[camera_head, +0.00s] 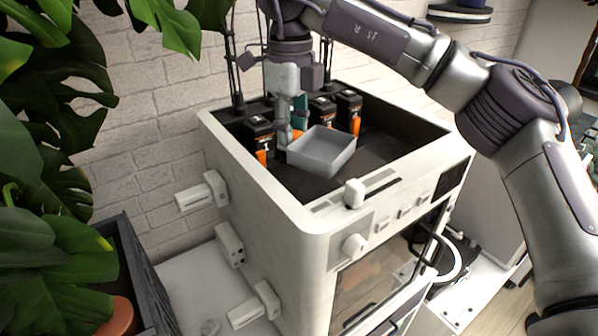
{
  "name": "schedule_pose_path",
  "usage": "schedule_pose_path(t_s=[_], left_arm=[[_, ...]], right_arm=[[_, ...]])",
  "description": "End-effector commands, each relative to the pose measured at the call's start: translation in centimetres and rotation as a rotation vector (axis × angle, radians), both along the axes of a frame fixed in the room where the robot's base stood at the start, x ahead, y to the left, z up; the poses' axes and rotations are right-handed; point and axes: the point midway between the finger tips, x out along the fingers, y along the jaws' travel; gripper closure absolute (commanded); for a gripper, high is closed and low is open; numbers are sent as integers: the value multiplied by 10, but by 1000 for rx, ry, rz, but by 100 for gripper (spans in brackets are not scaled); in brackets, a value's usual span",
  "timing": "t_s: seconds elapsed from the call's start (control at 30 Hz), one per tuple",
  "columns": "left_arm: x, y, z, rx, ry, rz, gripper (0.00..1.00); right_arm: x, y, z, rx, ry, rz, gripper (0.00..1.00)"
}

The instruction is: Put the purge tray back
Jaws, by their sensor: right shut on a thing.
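The purge tray is a small grey open box (324,158), and it looks empty. It is at the recessed top of the white printer (232,158), near the middle of the recess. My right gripper (288,142) points down from above at the tray's left side and is shut on its edge. The fingertips are small in the picture and partly hidden by the tray. I cannot tell whether the tray touches the recess floor or hangs a little above it. My left gripper is not in view.
Several black tool units with orange parts (348,108) stand along the back and left of the recess. The recess floor right of the tray is clear. A raised rim surrounds it. A leafy plant (60,200) fills the left, and a brick wall (150,110) stands behind.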

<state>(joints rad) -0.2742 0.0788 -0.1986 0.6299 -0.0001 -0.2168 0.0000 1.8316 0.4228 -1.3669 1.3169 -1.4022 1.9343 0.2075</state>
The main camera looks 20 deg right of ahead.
Motion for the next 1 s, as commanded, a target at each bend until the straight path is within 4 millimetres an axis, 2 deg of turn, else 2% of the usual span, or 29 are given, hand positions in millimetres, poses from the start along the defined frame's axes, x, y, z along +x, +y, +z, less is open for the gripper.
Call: schedule_pose_path(t_s=[0.1, 0.2, 0.27, 0.37, 0.53, 0.63, 0.9, 0.93, 1.0], left_arm=[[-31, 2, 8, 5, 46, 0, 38], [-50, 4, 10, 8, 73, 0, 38], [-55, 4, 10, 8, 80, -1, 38], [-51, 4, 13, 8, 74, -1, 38], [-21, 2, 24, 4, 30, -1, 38], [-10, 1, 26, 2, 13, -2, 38], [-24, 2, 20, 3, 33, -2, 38], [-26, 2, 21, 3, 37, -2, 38], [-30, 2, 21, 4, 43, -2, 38]], right_arm=[[0, -1, -19, -3, 3, -1, 100], [0, -1, -31, -2, 2, -1, 100], [0, -1, -36, -2, 1, -1, 100], [0, -1, -44, -2, 2, -1, 100], [0, -1, -67, -2, 2, -1, 100], [0, 0, -74, -1, 1, -1, 100], [0, 0, -77, -1, 0, -1, 100], [0, 0, -76, -1, -1, -1, 64], [0, 0, -76, -1, 0, -1, 53]])
